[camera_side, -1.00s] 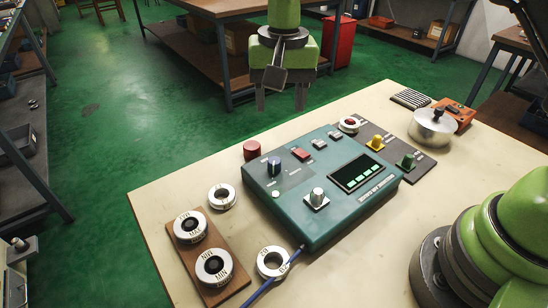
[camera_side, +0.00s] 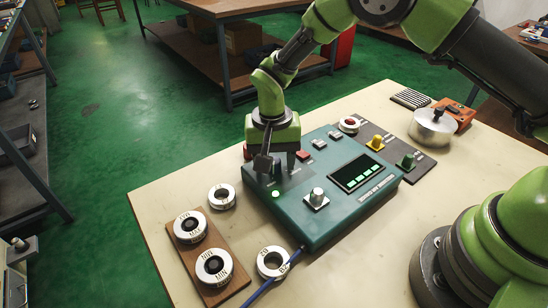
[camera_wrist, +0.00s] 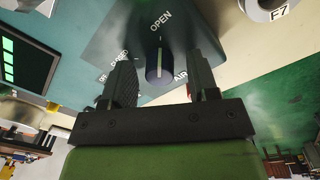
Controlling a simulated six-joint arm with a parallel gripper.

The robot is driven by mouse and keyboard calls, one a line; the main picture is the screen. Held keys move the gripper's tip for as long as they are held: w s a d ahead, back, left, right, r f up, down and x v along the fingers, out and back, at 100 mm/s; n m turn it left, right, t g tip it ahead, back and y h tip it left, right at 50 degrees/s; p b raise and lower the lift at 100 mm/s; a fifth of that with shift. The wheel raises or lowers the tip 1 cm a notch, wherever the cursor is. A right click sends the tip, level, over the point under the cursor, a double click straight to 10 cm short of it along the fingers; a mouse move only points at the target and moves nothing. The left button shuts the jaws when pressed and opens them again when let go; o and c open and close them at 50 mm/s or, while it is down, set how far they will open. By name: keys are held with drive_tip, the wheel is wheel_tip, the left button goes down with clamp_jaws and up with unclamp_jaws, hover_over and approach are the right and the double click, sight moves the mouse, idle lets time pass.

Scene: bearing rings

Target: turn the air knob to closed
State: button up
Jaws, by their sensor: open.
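The air knob (camera_wrist: 158,66) is dark blue with a white pointer line, and it stands on the teal control box (camera_side: 315,225). In the wrist view its line points toward the word OPEN, and AIR is printed beside it. My gripper (camera_side: 277,164) is low over the box's left part, pointing down. In the wrist view the gripper (camera_wrist: 163,70) is open, with one finger on each side of the knob and visible gaps. In the side view the fingers mostly hide the knob.
The box also carries a silver knob (camera_side: 316,198), a green-lit screen (camera_side: 357,173) and several buttons. A red cylinder (camera_side: 247,151) stands close behind the gripper. Bearing rings (camera_side: 222,196) lie at left, some on a brown board (camera_side: 203,263). A metal pot (camera_side: 432,128) stands at right.

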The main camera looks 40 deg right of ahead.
drive_tip(key=shift+c, duration=0.4)
drive_tip(key=c, duration=0.8)
drive_tip(key=shift+c, duration=0.2)
drive_tip(key=shift+n, duration=0.3)
drive_tip(key=n, duration=0.3)
drive_tip(key=shift+n, duration=0.4)
drive_tip(key=n, duration=0.9)
drive_tip(key=shift+s+n+t, duration=0.1)
drive_tip(key=shift+n+t, duration=0.2)
drive_tip(key=shift+n, duration=2)
